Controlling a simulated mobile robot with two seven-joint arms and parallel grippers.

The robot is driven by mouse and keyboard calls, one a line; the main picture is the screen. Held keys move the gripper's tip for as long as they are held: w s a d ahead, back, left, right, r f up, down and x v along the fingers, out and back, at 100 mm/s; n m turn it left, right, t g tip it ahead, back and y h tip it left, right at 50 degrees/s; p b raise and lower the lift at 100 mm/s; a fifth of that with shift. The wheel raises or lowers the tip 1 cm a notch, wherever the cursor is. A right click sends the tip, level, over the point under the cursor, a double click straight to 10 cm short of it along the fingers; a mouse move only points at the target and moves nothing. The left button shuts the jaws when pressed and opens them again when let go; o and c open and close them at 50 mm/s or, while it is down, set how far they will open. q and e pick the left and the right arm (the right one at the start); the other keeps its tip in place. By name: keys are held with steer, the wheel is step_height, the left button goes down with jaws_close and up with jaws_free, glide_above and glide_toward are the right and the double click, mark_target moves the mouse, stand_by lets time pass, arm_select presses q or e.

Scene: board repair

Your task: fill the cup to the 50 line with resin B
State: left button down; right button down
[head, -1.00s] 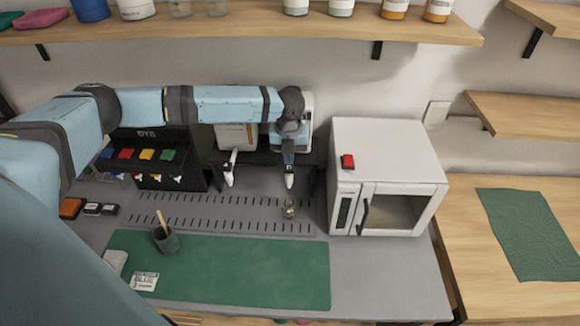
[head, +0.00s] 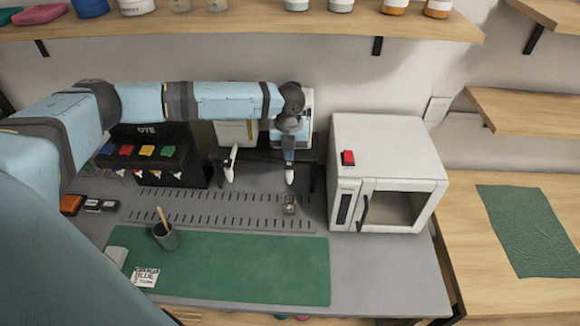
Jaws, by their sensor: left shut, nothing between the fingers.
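A small clear cup (head: 290,205) stands on the slotted grey drip tray (head: 225,222), just in front of and below the right white nozzle (head: 290,176). Its contents and level are too small to read. The right dispenser (head: 306,110) is mostly hidden behind my left arm and hand. A second dispenser (head: 235,133) with its own white nozzle (head: 229,165) stands to its left. No letters are readable on either. My left gripper (head: 288,150) is shut and empty at the front of the right dispenser, above its nozzle. I cannot tell whether it touches the dispenser. My right gripper is out of view.
A white oven (head: 390,150) with a red button (head: 347,158) stands close on the right. A dye rack (head: 160,165) is at left. The green mat (head: 240,270) has a dark pot with a stick (head: 166,236) and a label card (head: 145,276) at its left.

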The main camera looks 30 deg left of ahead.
mark_target(289, 164)
arm_select(q)
steer(key=shift+f, duration=0.2)
steer(key=shift+f, duration=0.4)
steer(key=shift+f, duration=1)
stand_by(1.7)
stand_by(1.9)
steer(key=shift+r+p, duration=0.85)
steer(key=shift+p, duration=0.15)
steer(key=shift+f, duration=0.1)
stand_by(0.6)
